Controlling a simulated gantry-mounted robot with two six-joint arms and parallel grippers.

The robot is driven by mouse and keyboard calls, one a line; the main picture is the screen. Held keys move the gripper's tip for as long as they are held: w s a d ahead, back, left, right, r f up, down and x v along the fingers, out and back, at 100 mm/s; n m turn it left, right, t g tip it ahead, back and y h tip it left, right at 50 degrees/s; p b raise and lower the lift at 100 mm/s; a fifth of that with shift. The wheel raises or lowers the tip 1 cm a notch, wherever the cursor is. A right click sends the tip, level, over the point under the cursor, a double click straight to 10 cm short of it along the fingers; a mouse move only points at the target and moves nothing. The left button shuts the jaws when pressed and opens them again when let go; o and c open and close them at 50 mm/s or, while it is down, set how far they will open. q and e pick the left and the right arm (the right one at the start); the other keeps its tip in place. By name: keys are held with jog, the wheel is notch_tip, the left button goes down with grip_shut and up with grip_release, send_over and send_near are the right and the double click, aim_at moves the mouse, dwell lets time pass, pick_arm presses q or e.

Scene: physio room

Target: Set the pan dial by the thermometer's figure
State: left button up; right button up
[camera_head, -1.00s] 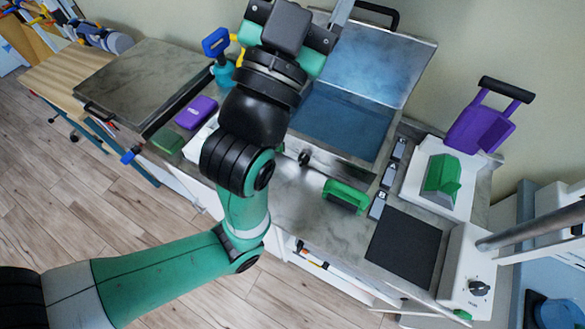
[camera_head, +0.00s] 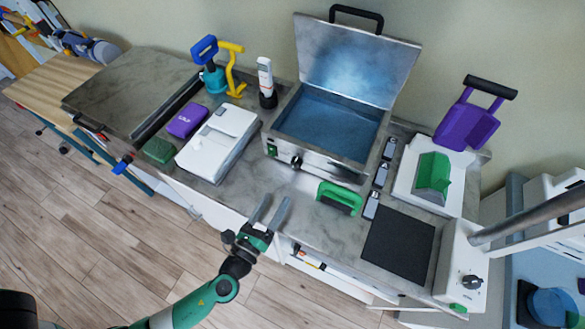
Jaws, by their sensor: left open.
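The pan (camera_head: 283,128) is a metal box holding blue water, with its lid (camera_head: 357,60) raised. A dark round dial (camera_head: 297,161) sits on its front face, beside a small green spot. What looks like the thermometer (camera_head: 265,78), white with a dark lower end, stands upright behind the pan's left side; its figure is too small to read. My left gripper (camera_head: 270,211) is open and empty near the counter's front edge, below and left of the dial and apart from it. My right gripper is not in view.
A green-handled brush-like tool (camera_head: 340,197) lies in front of the pan. A white box (camera_head: 218,142), a purple pack (camera_head: 187,120) and a teal tool (camera_head: 213,78) are at left. A dark mat (camera_head: 398,245) and white tray (camera_head: 448,199) are at right. The counter before the dial is clear.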

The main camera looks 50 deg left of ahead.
aim_at(294, 168)
pick_arm(q)
jog(key=x, duration=1.1)
jog(key=shift+w+a, duration=0.1)
jog(key=shift+w, duration=0.25)
jog(key=shift+b, duration=0.3)
grip_shut()
